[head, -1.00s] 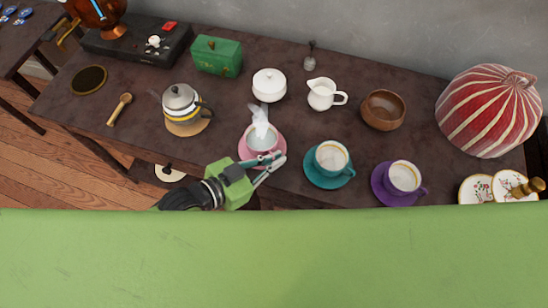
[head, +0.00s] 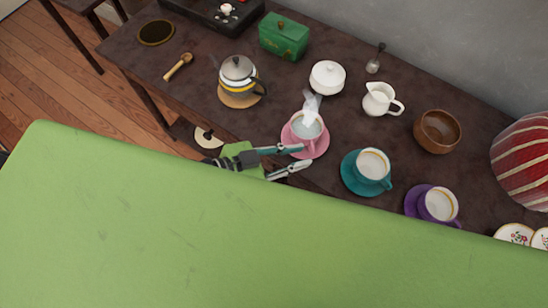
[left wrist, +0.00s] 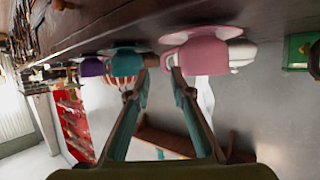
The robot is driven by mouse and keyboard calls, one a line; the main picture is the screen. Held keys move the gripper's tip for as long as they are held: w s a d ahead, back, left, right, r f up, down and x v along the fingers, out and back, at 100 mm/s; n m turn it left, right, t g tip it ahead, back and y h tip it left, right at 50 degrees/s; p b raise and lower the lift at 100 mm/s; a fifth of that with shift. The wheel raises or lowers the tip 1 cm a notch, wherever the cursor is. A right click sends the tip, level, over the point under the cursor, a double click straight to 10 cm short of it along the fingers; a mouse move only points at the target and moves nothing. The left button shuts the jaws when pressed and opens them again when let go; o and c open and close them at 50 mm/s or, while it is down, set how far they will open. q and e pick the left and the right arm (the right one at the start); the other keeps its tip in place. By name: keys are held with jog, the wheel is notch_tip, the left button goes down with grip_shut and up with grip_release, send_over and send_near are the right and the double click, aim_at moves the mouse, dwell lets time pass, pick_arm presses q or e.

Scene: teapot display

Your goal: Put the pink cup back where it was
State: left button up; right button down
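The pink cup (head: 307,127) stands upright on its pink saucer (head: 318,147) near the table's front edge, with steam rising from it. In the left wrist view, where the scene is upside down, the pink cup (left wrist: 207,56) and its handle show just beyond the fingertips. My left gripper (head: 304,155) is at the front side of the saucer, with its fingers apart and nothing held. In the left wrist view the open fingertips (left wrist: 160,70) lie about either side of the handle; contact cannot be told. My right gripper is not in view.
A teal cup (head: 373,164) and a purple cup (head: 440,204) stand on saucers to the right. A kettle (head: 238,70) is to the left. A white sugar bowl (head: 327,77), milk jug (head: 379,98) and wooden bowl (head: 437,130) stand behind. My green body hides the front.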

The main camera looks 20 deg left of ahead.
pick_arm(q)
jog(key=v, duration=0.6)
jog(key=shift+a, duration=0.2)
jog(key=shift+s+r, duration=0.15)
